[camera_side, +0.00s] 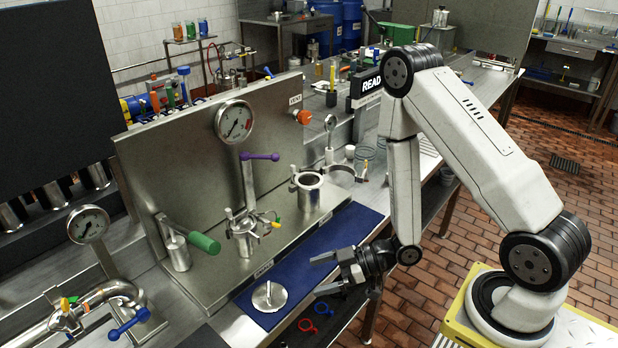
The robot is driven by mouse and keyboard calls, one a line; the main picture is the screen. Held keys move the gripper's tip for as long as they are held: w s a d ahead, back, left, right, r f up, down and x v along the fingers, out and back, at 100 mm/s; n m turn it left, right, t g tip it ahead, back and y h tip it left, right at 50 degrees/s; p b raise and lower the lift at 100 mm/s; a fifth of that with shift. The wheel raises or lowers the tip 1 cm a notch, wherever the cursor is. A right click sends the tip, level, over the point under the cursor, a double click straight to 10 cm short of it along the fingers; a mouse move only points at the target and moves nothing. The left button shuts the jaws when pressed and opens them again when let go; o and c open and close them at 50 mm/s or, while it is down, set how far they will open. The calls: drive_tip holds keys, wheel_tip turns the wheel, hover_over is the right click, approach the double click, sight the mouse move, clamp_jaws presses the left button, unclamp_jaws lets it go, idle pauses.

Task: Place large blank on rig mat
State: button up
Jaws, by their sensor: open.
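A round metal disc with a raised grip in its middle, which looks like the large blank (269,297), lies flat on the near left part of the blue mat, which looks like the rig mat (352,222). The mat runs along the front of the steel valve rig. My gripper (322,274) is to the right of the disc, its jaws open and pointing left, with nothing between them. A gap shows between the fingertips and the disc. The gripper hides a little of the mat's front edge.
The steel rig (205,165) carries a pressure gauge (234,121), a purple-handled valve (259,157), a green-handled lever (204,243) and an open metal port (308,190). The mat's middle is clear.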

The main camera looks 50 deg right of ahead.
idle(0.4)
drive_tip(key=w+d+h, duration=0.1)
drive_tip(key=w+d+m+g+h, duration=0.1)
drive_tip(key=d+h, duration=0.1)
drive_tip(key=w+d+r+h, duration=0.1)
drive_tip(key=h, duration=0.1)
drive_tip(key=shift+w+d+r+g, duration=0.1)
drive_tip(key=shift+w+d+g, duration=0.1)
drive_tip(key=shift+g, duration=0.1)
drive_tip(key=s+d+r+m+g+h, duration=0.1)
drive_tip(key=s+r+m+g+h, duration=0.3)
drive_tip(key=s+r+m, duration=0.3)
wheel_tip(320, 180, up, 3)
drive_tip(key=shift+s+d+f+m+g+h, duration=0.1)
drive_tip(key=shift+s+d+m+g+h, duration=0.15)
drive_tip(key=shift+m+g+h, duration=0.4)
